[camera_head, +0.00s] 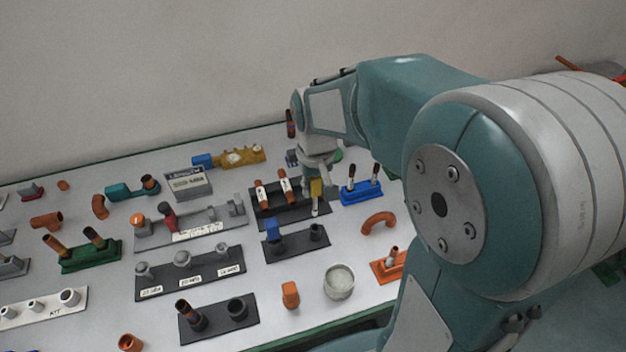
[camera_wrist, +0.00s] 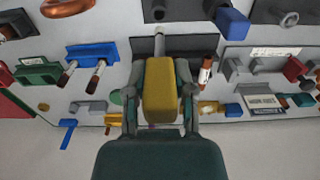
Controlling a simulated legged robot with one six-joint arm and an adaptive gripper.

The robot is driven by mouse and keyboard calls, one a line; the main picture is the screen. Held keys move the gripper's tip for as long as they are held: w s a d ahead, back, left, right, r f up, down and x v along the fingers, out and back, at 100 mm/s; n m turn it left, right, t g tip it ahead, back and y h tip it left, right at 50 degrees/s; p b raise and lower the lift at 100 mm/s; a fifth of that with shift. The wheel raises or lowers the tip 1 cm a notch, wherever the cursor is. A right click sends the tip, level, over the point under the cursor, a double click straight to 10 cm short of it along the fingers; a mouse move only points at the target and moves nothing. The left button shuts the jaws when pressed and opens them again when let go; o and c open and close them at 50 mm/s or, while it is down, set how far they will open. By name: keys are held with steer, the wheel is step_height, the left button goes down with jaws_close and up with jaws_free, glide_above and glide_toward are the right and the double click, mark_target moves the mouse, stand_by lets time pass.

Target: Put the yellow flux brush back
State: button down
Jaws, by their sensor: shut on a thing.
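The yellow flux brush (camera_wrist: 160,98) is between the two fingers of my gripper (camera_wrist: 161,77) in the wrist view, with its pale tip pointing away from the palm. In the head view the yellow brush (camera_head: 316,188) points downward below my gripper (camera_head: 317,176), at the right end of a black holder (camera_head: 296,219). Two brown brushes with white labels, a left one (camera_head: 262,191) and a right one (camera_head: 285,182), stand in that holder. I cannot tell whether the yellow brush's tip is in the holder or just above it. My gripper is shut on the brush.
A blue holder (camera_head: 362,194) with two brushes stands close right of my gripper. A dark holder with a blue part (camera_head: 273,230) lies nearer the front. A grey labelled box (camera_head: 188,184) is left. An orange pipe elbow (camera_head: 378,221) and a round tin (camera_head: 339,283) lie to the right.

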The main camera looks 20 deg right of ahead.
mark_target(315, 208)
steer(key=shift+a+f, duration=0.1)
steer(key=shift+f, duration=0.05)
steer(key=shift+d+f, duration=0.2)
steer(key=shift+f, duration=1.25)
steer(key=shift+a+f, duration=0.1)
steer(key=shift+f, duration=0.6)
steer(key=shift+f, duration=2.65)
steer(key=shift+c, duration=1.9)
jaws_free()
